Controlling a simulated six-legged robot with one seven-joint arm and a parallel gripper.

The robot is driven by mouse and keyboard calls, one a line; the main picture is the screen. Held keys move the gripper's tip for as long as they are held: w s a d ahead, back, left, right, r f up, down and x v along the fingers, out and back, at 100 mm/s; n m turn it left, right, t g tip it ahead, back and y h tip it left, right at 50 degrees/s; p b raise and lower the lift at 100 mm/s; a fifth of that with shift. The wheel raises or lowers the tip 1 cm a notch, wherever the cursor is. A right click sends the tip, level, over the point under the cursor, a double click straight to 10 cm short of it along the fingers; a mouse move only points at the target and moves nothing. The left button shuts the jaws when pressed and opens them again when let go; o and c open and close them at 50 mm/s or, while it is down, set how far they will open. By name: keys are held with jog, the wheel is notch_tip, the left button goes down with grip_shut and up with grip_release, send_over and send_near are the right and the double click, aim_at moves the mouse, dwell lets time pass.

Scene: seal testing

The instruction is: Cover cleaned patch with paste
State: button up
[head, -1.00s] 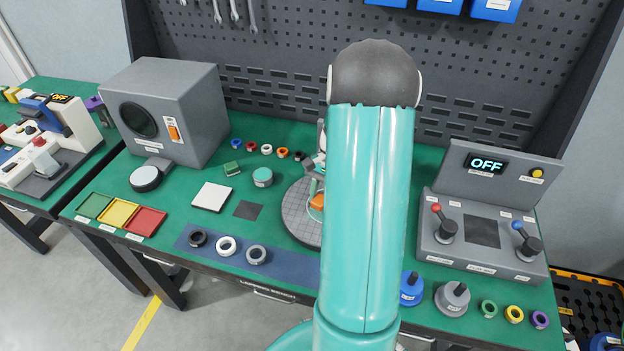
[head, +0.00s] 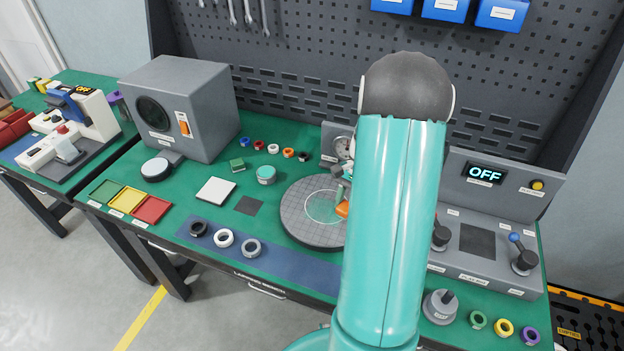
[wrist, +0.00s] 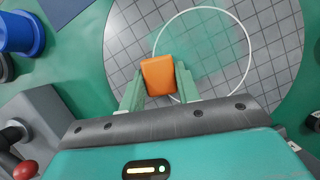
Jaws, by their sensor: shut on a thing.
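My gripper (wrist: 162,80) is shut on an orange block (wrist: 159,75), held between its two green fingers. The block also shows in the head view (head: 342,209), beside my arm. It is over a round grey gridded plate (head: 297,231), at the near edge of a white circle (wrist: 246,40) drawn on the plate. A faint translucent green film (wrist: 200,48) covers part of the circle's inside. Whether the block touches the plate cannot be told. A small teal-topped round pot (head: 266,174) stands left of the plate. My arm hides the plate's right side in the head view.
A grey box with a round window (head: 187,105) stands at the back left. Rings (head: 224,238) lie on a blue strip in front. A console with an OFF display (head: 485,173) and levers stands at the right. A white pad (head: 216,190) lies left of the plate.

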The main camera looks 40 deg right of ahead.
aim_at(340, 208)
jog(key=shift+w+r, duration=0.2)
jog(key=shift+r, duration=0.8)
jog(key=shift+w+a+r, duration=0.1)
jog(key=shift+w+a, duration=0.05)
jog(key=shift+a, duration=0.1)
jog(key=shift+d+r, duration=0.2)
jog(key=shift+r, duration=0.1)
jog(key=shift+a+r, duration=0.15)
jog(key=shift+r, duration=2.4)
